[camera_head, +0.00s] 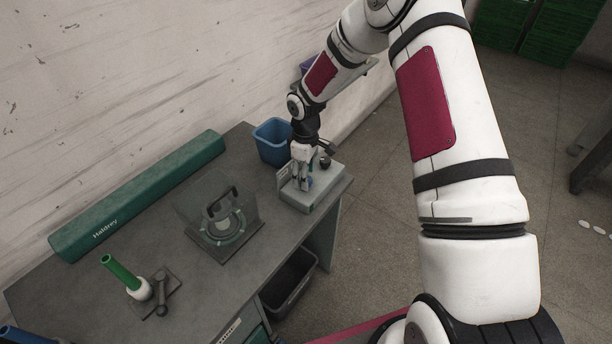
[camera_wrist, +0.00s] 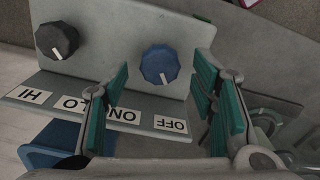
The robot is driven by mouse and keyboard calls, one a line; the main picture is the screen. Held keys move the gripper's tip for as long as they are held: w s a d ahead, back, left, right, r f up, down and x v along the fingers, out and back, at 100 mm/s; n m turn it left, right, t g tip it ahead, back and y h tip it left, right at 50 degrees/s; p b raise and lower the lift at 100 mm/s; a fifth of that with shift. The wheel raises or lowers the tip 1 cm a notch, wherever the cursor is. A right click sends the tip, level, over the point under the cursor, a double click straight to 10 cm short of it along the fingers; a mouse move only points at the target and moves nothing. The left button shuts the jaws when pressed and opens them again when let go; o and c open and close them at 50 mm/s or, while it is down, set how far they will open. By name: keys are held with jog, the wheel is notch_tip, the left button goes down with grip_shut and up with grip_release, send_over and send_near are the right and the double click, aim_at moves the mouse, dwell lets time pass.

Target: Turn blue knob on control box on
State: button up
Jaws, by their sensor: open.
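The grey control box (camera_head: 325,190) stands at the right end of the workbench; its panel (camera_wrist: 112,45) fills much of the wrist view. The blue knob (camera_wrist: 160,62) sits on that panel, its white pointer aimed at the OFF label (camera_wrist: 171,124). The ON label (camera_wrist: 127,115) is beside OFF, partly covered by a finger. My gripper (camera_wrist: 159,75) is open, with one green-padded finger on each side of the blue knob and a gap to both. In the head view my gripper (camera_head: 303,180) is over the box and hides part of it.
A black knob (camera_wrist: 57,40) with HI and LO labels is on the same panel. A blue bin (camera_head: 270,143) stands behind the box. A clear-covered device (camera_head: 220,215) is to its left, and a long green case (camera_head: 140,195) lies along the wall.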

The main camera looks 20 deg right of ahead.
jog(key=shift+f, duration=0.6)
jog(key=c, duration=1.1)
jog(key=shift+c, duration=0.2)
jog(key=shift+m, duration=0.3)
jog(key=m, duration=0.2)
jog(key=shift+m+b, duration=0.35)
jog(key=shift+m, duration=0.05)
jog(key=m+b, duration=0.1)
jog(key=m, duration=0.2)
jog(key=shift+m, duration=0.4)
jog(key=m+b, duration=0.1)
jog(key=m, duration=0.5)
jog(key=shift+m, duration=0.3)
